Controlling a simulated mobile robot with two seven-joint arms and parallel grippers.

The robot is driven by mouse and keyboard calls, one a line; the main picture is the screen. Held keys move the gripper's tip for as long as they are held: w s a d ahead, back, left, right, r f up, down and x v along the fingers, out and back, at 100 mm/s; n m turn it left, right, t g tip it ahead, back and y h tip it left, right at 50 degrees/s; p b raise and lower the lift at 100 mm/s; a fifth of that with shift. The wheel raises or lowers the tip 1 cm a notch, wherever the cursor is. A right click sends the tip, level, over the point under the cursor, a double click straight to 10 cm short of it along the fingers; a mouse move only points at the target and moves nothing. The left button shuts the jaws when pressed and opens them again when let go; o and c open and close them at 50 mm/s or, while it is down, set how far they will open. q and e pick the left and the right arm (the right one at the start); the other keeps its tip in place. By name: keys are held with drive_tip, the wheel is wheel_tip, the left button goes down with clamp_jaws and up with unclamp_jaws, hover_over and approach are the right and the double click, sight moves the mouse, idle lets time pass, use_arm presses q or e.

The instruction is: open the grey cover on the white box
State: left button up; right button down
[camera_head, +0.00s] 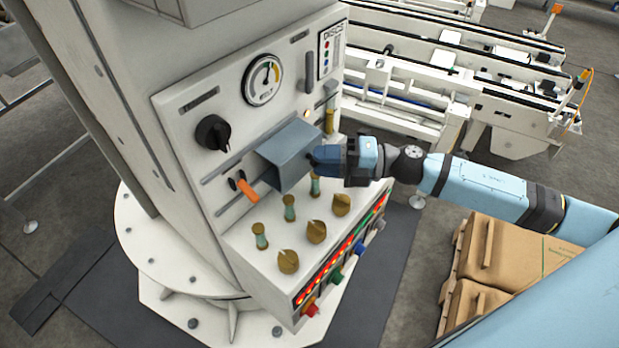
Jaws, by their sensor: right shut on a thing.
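The white box (185,100) is a control cabinet with a sloped front panel, in the middle left of the head view. The grey cover (288,145) is a boxy hood that stands out from the middle of this panel. My right gripper (318,158) reaches in from the right and is shut on the cover's right edge. Its fingertips are small and partly hidden, so the exact grip is hard to see. An orange lever (249,190) sticks out just left of the cover. My left gripper is not in view.
A black knob (212,132) and a gauge (263,80) sit above the cover. Brass knobs (288,261) and green-and-brass switches (289,208) stand on the ledge below it. White conveyors (400,100) run behind. Cardboard boxes (515,255) lie at lower right.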

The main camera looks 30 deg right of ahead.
drive_tip(key=c, duration=0.9)
unclamp_jaws()
drive_tip(key=shift+o, duration=0.2)
drive_tip(key=b+v, duration=0.2)
drive_tip(key=v, duration=1.2)
drive_tip(key=shift+b, duration=0.3)
drive_tip(key=shift+w, duration=0.1)
